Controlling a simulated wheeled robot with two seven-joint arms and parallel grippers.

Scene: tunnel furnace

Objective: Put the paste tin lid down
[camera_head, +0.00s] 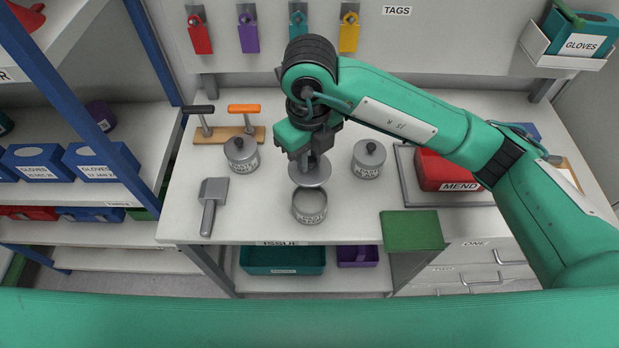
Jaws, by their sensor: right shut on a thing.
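My right gripper (305,160) is shut on the knob of a round grey metal lid (312,176), the paste tin lid. It holds the lid flat, just behind an open round tin (310,207) on the white bench (265,215). The lid and the tin's far rim lie close together in the picture. I cannot tell whether the lid touches the bench. The tin's label is too small to read. My left gripper is out of view.
Lidded tins stand left (242,154) and right (368,158). A grey scraper (211,204) lies at left, before a wooden rack (217,134) with two handles.

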